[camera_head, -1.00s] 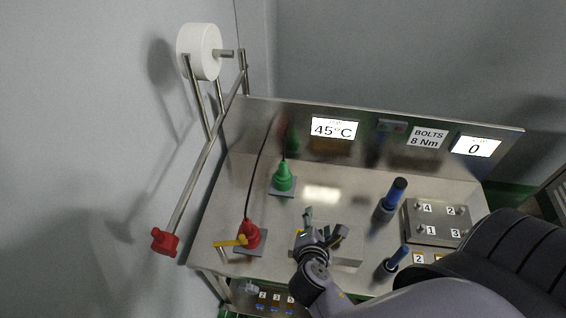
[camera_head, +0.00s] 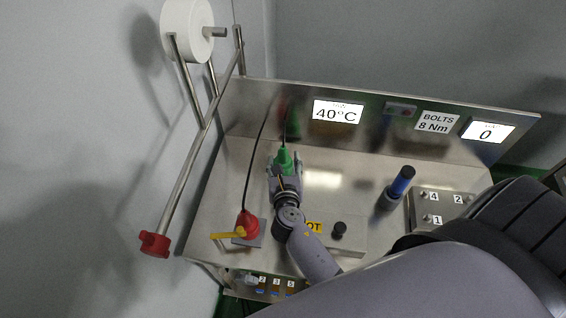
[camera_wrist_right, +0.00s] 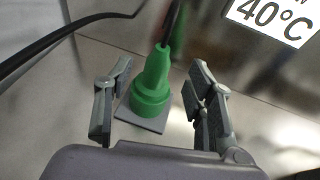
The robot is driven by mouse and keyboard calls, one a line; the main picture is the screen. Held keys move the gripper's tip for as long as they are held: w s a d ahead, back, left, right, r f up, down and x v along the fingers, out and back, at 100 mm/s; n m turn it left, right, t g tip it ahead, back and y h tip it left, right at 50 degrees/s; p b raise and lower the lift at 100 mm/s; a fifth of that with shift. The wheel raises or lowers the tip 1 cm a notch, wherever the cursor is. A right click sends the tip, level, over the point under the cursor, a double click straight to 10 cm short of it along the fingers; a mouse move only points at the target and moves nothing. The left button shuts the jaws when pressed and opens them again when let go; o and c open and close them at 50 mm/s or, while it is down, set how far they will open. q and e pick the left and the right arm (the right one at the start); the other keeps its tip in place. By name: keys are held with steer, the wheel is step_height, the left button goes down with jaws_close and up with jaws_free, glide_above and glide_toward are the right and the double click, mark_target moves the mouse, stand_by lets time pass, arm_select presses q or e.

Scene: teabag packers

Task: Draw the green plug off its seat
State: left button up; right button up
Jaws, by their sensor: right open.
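The green plug (camera_head: 284,160) stands upright toward the back left of the steel bench, with a black cable rising from its top. In the right wrist view the green plug (camera_wrist_right: 153,88) sits on a square grey seat (camera_wrist_right: 141,119). My right gripper (camera_head: 285,170) is at the plug and hides its lower part in the head view. In the right wrist view my right gripper (camera_wrist_right: 158,95) is open, with one finger on each side of the plug and gaps between. My left gripper is not in view.
A red plug (camera_head: 246,225) with a yellow lever (camera_head: 228,236) stands at the front left. A blue-handled tool (camera_head: 398,188) and a numbered plate (camera_head: 424,205) are at the right. A steel back panel (camera_head: 378,122) with displays rises behind the plug.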

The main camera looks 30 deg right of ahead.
mark_target(283, 154)
steer(key=shift+w+d+f, duration=0.2)
steer(key=shift+w, duration=0.2)
steer(key=b+x, duration=0.2)
steer(key=x, duration=0.2)
steer(key=shift+w+f, duration=0.25)
steer(key=shift+w+d, duration=0.2)
steer(key=shift+w, duration=0.1)
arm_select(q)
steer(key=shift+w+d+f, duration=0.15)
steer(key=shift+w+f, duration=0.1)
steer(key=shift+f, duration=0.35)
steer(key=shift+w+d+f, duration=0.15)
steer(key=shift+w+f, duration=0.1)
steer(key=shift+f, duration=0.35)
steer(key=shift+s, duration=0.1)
arm_select(e)
steer(key=shift+s, duration=0.1)
steer(key=shift+c, duration=0.8)
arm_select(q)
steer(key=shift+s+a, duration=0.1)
arm_select(e)
jaws_close()
